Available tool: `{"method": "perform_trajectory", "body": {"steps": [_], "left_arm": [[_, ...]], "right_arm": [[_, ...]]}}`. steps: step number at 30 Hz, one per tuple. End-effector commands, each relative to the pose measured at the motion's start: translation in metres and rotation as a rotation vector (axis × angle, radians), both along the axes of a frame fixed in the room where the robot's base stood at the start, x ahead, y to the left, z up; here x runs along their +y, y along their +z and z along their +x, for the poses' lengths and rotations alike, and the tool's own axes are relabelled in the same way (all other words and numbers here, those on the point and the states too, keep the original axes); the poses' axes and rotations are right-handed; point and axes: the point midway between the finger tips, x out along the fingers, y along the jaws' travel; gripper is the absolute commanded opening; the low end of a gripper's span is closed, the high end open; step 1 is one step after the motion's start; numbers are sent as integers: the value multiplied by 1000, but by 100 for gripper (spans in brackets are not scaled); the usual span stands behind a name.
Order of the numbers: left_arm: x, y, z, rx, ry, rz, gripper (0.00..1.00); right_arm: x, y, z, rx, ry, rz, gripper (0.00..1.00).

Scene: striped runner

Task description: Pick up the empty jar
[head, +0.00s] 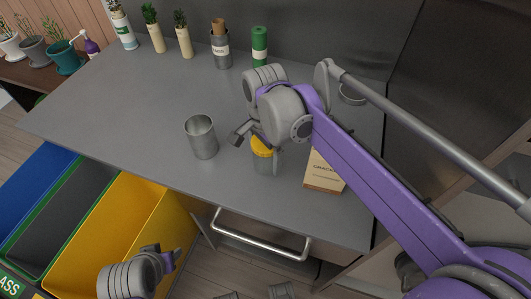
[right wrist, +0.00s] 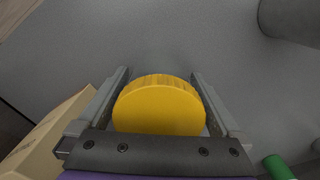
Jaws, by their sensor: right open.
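The jar (head: 266,164) stands on the grey counter, with a yellow lid and a clear body; its contents are hard to make out. My right gripper (head: 258,147) is at the jar's top. In the right wrist view the yellow lid (right wrist: 160,106) lies between the two open fingers of the right gripper (right wrist: 160,100), with a narrow gap on each side. The arm partly hides the jar in the head view. My left gripper (head: 170,259) is low at the left, in front of the yellow bin; its jaw opening is unclear.
A metal can (head: 201,138) stands left of the jar and a cracker box (head: 325,172) close on its right. Bottles and potted plants line the back. Blue, dark and yellow bins (head: 135,215) stand below the counter's front edge. The counter's left middle is clear.

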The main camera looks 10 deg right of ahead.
Motion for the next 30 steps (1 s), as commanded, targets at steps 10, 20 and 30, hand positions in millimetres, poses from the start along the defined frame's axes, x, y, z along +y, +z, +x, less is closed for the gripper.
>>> {"method": "perform_trajectory", "body": {"steps": [10,20,30], "left_arm": [[0,0,0,0,0,0,50],[0,0,0,0,0,0,50],[0,0,0,0,0,0,50]], "right_arm": [[0,-5,0,0,0,0,89],[0,-4,0,0,0,0,30],[0,0,0,0,0,0,20]]}}
